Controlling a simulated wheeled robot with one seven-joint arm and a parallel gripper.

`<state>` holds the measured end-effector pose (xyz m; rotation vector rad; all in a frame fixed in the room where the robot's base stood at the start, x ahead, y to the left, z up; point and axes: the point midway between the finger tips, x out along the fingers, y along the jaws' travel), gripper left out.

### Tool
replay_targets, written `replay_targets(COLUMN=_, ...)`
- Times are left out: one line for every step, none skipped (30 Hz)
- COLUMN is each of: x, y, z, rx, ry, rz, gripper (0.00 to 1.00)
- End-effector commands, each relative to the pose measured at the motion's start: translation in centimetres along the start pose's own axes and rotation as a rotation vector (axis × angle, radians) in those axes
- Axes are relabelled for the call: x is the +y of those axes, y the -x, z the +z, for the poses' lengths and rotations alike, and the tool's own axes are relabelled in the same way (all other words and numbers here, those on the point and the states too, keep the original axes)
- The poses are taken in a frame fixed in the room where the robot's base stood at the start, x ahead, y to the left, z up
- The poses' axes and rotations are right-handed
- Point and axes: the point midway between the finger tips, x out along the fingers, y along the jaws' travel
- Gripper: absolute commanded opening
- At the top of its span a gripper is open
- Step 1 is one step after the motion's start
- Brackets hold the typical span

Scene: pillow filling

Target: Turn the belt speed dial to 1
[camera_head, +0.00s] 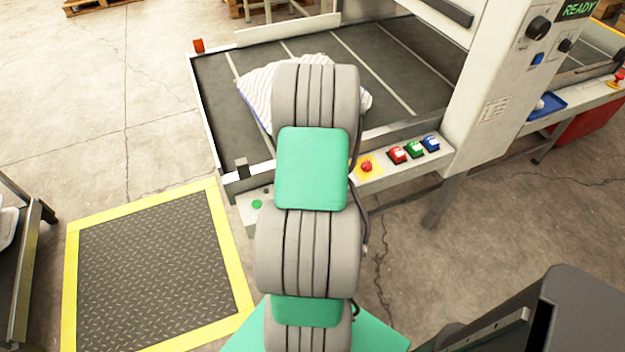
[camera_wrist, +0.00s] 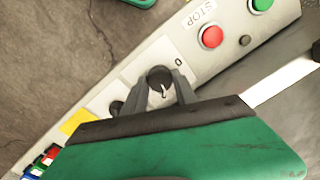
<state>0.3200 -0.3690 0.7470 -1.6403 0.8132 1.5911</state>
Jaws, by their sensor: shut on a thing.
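In the wrist view, a round black dial (camera_wrist: 159,76) with a short white pointer line sits on the pale control panel (camera_wrist: 132,72). A printed mark like a 0 is beside it, at its upper right. The pointer line shows on the dial's lower part; the number it points at cannot be read. My gripper (camera_wrist: 160,84) is shut on the dial, with a grey finger on each side of it. In the head view my arm covers the dial and my gripper; only parts of the front panel (camera_head: 376,176) show.
In the wrist view, a red button (camera_wrist: 210,37) marked STOP, a green button (camera_wrist: 261,4) and a second black knob (camera_wrist: 116,107) are near. In the head view, a striped pillow cover (camera_head: 258,92) lies on the belt (camera_head: 385,52). Red, green and blue buttons (camera_head: 414,149) are to the right.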

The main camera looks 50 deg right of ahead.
Motion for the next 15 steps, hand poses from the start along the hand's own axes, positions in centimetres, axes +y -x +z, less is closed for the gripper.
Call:
replay_targets(x=-0.09, y=0.04, z=-0.18, rx=0.002, ry=0.043, rz=-0.001, gripper=0.00)
replay_targets(x=-0.09, y=0.03, z=-0.18, rx=0.000, ry=0.071, rz=-0.001, gripper=0.00)
replay_targets(x=-0.09, y=0.03, z=-0.18, rx=-0.002, ry=0.109, rz=-0.001, gripper=0.00)
replay_targets(x=-0.10, y=0.02, z=-0.18, rx=-0.004, ry=0.137, rz=-0.001, gripper=0.00)
replay_targets(x=-0.10, y=0.02, z=-0.19, rx=-0.005, ry=0.166, rz=-0.001, gripper=0.00)
replay_targets(x=-0.10, y=0.01, z=-0.20, rx=-0.007, ry=0.204, rz=-0.001, gripper=0.00)
replay_targets(x=-0.11, y=0.00, z=-0.20, rx=-0.009, ry=0.232, rz=-0.001, gripper=0.00)
replay_targets(x=-0.11, y=0.00, z=-0.20, rx=-0.011, ry=0.261, rz=-0.001, gripper=0.00)
replay_targets(x=-0.12, y=-0.01, z=-0.19, rx=-0.014, ry=0.299, rz=-0.001, gripper=0.00)
replay_targets(x=-0.13, y=-0.01, z=-0.18, rx=-0.016, ry=0.327, rz=-0.001, gripper=0.00)
replay_targets(x=-0.13, y=-0.01, z=-0.18, rx=-0.017, ry=0.355, rz=-0.001, gripper=0.00)
replay_targets(x=-0.14, y=-0.01, z=-0.18, rx=-0.020, ry=0.391, rz=-0.001, gripper=0.00)
replay_targets(x=-0.14, y=-0.01, z=-0.18, rx=-0.021, ry=0.418, rz=-0.001, gripper=0.00)
replay_targets(x=-0.15, y=-0.01, z=-0.19, rx=-0.022, ry=0.444, rz=-0.001, gripper=0.00)
replay_targets(x=-0.16, y=0.00, z=-0.21, rx=-0.024, ry=0.478, rz=-0.001, gripper=0.00)
